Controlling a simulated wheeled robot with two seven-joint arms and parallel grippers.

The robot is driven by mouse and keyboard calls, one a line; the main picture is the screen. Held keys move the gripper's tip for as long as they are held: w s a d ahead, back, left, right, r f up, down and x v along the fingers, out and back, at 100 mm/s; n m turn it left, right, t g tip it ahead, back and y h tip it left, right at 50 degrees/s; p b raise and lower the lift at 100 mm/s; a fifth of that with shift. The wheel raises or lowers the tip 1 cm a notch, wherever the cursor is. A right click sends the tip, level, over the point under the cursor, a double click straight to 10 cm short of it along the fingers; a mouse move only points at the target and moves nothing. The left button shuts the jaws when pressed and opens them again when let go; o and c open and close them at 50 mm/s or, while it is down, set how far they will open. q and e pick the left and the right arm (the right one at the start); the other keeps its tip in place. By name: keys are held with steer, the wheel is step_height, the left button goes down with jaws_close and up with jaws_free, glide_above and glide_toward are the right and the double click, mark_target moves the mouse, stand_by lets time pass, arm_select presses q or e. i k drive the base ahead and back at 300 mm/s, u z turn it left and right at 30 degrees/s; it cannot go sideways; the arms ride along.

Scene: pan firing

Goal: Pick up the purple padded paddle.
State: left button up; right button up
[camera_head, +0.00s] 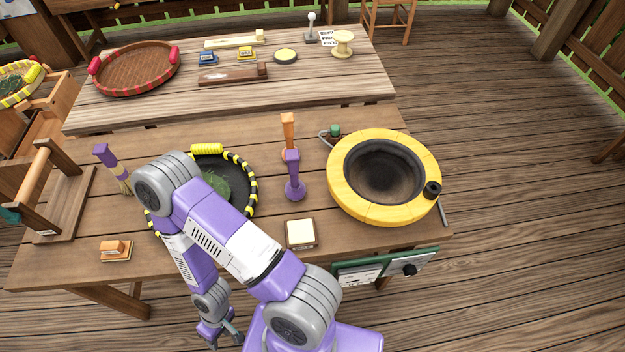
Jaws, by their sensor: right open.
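The purple padded paddle (293,176) stands upright on the near table, with its round padded end down and its handle up. It is between the black pan and the yellow ring. An orange paddle (288,132) stands just behind it. My right arm comes up from the bottom, crosses the left part of the table and folds back down. My right gripper (228,340) hangs low at the bottom edge, in front of the table, open and well away from the paddle. My left gripper is not in view.
A black pan (239,170) with yellow-striped rim and green leaves is partly hidden by my arm. A yellow-rimmed wok stove (345,195) stands right of the paddle. A cream block (301,233) lies in front of it. A purple-handled brush (104,156) stands at left.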

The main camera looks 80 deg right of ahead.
mark_target(295, 189)
steer(key=u, duration=0.9)
steer(key=i, duration=0.35)
steer(key=z, duration=3.65)
